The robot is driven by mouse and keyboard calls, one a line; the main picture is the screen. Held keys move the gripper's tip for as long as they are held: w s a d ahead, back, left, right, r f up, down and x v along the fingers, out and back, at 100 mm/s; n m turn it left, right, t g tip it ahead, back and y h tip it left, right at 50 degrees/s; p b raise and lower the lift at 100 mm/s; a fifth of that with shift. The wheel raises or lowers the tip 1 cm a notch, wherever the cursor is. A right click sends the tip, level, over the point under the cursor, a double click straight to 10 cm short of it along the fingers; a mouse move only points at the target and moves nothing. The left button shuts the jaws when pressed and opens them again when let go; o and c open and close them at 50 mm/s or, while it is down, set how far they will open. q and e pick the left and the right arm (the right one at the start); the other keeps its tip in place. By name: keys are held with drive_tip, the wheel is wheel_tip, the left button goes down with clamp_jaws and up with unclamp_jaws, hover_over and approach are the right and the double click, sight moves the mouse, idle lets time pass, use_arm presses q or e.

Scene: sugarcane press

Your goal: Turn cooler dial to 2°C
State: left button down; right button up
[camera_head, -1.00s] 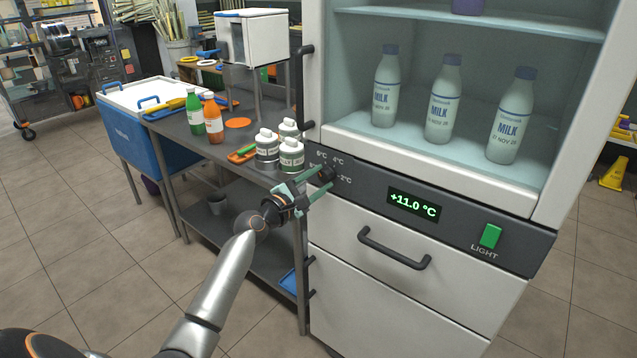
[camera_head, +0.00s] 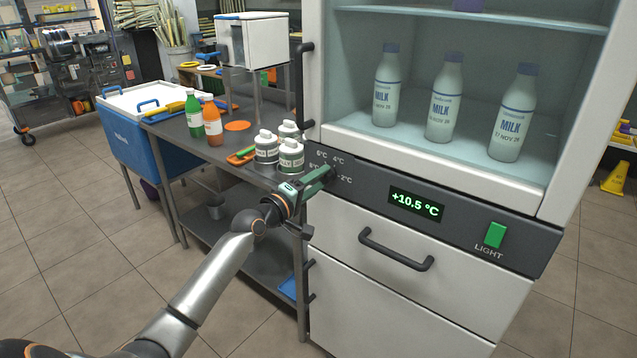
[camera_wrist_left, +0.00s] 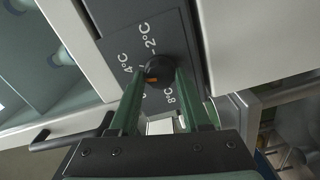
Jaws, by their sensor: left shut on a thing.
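The cooler dial (camera_wrist_left: 160,68) is a dark round knob on the cooler's grey panel. In the head view it sits at the panel's left end, largely hidden by my left gripper (camera_head: 318,178). In the left wrist view my left gripper (camera_wrist_left: 158,78) has its two green fingers shut on the dial, one on each side. An orange mark on the dial faces the side of the 4°C and partly hidden 6°C labels. The 2°C label (camera_wrist_left: 140,36) is clear of the mark. The display (camera_head: 416,206) reads +10.5 °C. My right gripper is out of view.
A green light switch (camera_head: 495,235) is at the panel's right end. A drawer handle (camera_head: 395,250) sticks out below the display. A steel table (camera_head: 165,128) with bottles and white-lidded jars (camera_head: 291,157) stands close left of the cooler.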

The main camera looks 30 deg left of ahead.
use_arm(q)
drive_tip(key=m, duration=0.3)
drive_tip(key=shift+m, duration=0.4)
drive_tip(key=m, duration=0.3)
drive_tip(key=shift+m, duration=0.4)
drive_tip(key=m+p, duration=0.3)
drive_tip(key=m, duration=0.4)
drive_tip(key=shift+m, duration=0.3)
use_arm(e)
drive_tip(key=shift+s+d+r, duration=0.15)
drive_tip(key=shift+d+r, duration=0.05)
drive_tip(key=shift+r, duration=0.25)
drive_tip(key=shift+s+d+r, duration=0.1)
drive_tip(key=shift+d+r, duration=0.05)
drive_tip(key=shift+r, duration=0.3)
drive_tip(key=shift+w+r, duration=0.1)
